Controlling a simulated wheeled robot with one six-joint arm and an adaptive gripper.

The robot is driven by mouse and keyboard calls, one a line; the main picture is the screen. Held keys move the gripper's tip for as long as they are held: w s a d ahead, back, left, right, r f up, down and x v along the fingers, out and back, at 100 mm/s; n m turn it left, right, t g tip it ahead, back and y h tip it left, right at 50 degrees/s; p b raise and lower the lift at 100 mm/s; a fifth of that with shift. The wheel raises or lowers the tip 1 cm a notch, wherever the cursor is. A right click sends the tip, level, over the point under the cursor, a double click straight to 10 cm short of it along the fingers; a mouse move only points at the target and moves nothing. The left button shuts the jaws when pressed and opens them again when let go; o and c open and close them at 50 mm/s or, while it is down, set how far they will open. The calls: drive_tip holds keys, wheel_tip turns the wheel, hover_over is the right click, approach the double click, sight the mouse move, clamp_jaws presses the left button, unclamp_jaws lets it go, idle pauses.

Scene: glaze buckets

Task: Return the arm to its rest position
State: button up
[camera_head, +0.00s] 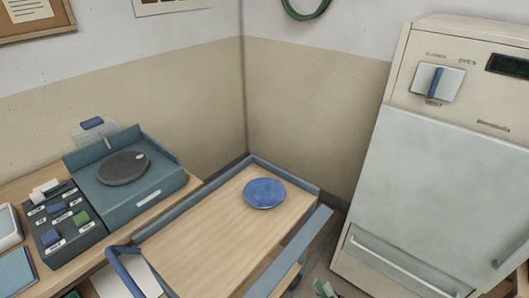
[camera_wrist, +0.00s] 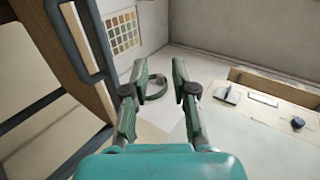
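My gripper (camera_wrist: 165,92) shows in the wrist view with its two green fingers apart and nothing between them. It points at a room corner, with wall and a dark ring on it beyond the fingertips.
A cart with a wooden top (camera_head: 205,232) and raised blue-grey edges holds a blue plate (camera_head: 264,193). At left, a teal unit with a dark disc (camera_head: 123,168) stands beside a switch box (camera_head: 63,226). A large cream cabinet (camera_head: 445,170) with a blue-handled switch (camera_head: 436,83) stands at right.

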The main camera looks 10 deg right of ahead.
drive_tip(key=s+a+f+g+h, duration=0.1)
drive_tip(key=s+a+f+g, duration=0.25)
drive_tip(key=a, duration=0.25)
drive_tip(key=s+a+f+n+g, duration=0.1)
drive_tip(key=s+a+f+g, duration=0.2)
drive_tip(key=a+f, duration=0.25)
drive_tip(key=s+a+f+g+h, duration=0.1)
drive_tip(key=s+a+f+g, duration=0.25)
drive_tip(key=a, duration=0.35)
drive_tip(key=s+a+f+n+g+h, duration=0.25)
drive_tip(key=s+f+g+h, duration=0.4)
drive_tip(key=s, duration=0.75)
drive_tip(key=s+d+r+n+t+h, duration=0.2)
drive_tip(key=s+d+r+h, duration=0.5)
drive_tip(key=s+d+r, duration=0.1)
drive_tip(key=d+r+n+t, duration=0.2)
drive_tip(key=r+t, duration=0.1)
drive_tip(key=r, duration=1)
drive_tip(key=d+r+n+t+h, duration=0.1)
drive_tip(key=r+n+t, duration=0.2)
drive_tip(key=r, duration=1.1)
drive_tip(key=shift+d+r, duration=0.15)
drive_tip(key=shift+d, duration=0.25)
